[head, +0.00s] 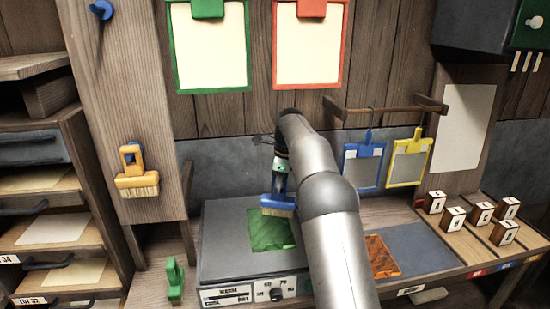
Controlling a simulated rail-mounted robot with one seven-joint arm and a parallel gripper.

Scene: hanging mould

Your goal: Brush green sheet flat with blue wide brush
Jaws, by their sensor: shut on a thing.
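The green sheet (268,236) lies on the top of a grey box-like unit (222,262), and its surface looks creased. The blue wide brush (279,202) has pale bristles that point down over the sheet's upper right part. I cannot tell whether the bristles touch the sheet. My gripper (281,180) is above the sheet, shut on the blue brush's handle, and the arm partly hides it.
An orange sheet (381,257) lies right of my arm. A yellow brush (137,172) hangs on the left post and a green tool (175,281) stands at lower left. Blue (364,160) and yellow (409,158) frames hang from a rail. Several numbered blocks (481,212) stand at right.

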